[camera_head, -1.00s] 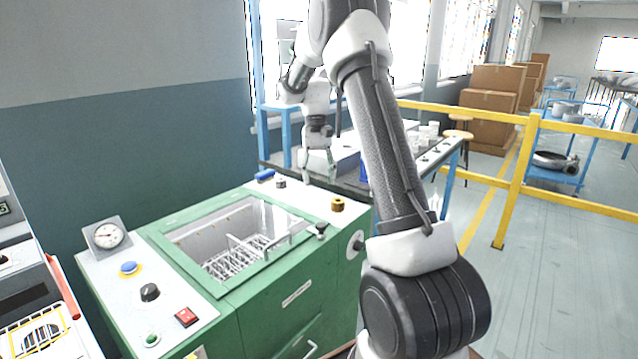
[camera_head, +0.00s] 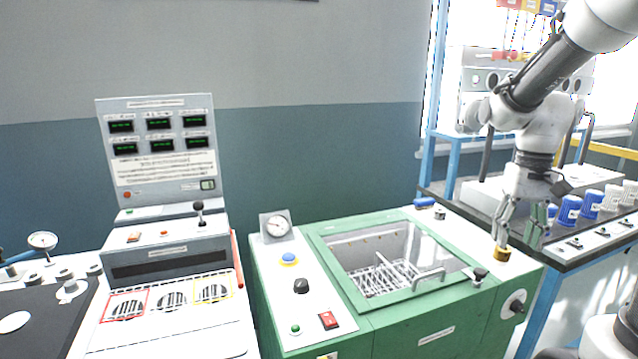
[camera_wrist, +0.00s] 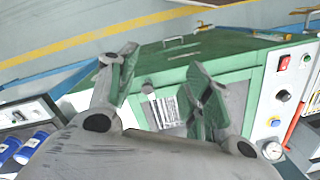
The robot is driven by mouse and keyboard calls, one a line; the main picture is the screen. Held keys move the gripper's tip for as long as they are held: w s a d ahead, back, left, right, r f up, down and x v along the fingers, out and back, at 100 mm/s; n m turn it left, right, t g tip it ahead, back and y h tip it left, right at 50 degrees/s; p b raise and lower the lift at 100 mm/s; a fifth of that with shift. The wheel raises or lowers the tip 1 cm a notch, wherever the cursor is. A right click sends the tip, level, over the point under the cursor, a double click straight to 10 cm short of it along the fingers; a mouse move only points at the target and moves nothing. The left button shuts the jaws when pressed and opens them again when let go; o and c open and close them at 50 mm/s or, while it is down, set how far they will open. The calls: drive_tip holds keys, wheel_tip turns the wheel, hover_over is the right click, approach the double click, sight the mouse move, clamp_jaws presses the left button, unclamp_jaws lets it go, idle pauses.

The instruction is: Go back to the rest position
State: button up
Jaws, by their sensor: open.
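My gripper (camera_head: 521,226) is at the right in the head view, pointing down near the right end of the green washing machine (camera_head: 436,321). Its two fingers are spread apart. In the wrist view, my gripper (camera_wrist: 160,85) shows nothing held between the green-padded fingertips, with the machine (camera_wrist: 222,52) and its basin behind them. A brass-coloured knob (camera_head: 502,254) shows just below one fingertip in the head view; I cannot tell the exact gap.
A control console (camera_head: 165,200) stands left of the machine. Blue-capped containers (camera_head: 570,210) and white ones stand on the bench at right. A gauge (camera_head: 276,226) rises at the machine's back left corner.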

drive_tip(key=s+a+r+n+t, duration=0.1)
drive_tip(key=s+a+r+t, duration=0.1)
drive_tip(key=s, duration=0.5)
drive_tip(key=s+a+r+n+t, duration=0.1)
drive_tip(key=s+r+t, duration=0.2)
drive_tip(key=s, duration=0.4)
drive_tip(key=shift+a+r, duration=0.4)
drive_tip(key=shift+r, duration=0.2)
drive_tip(key=shift+o, duration=0.3)
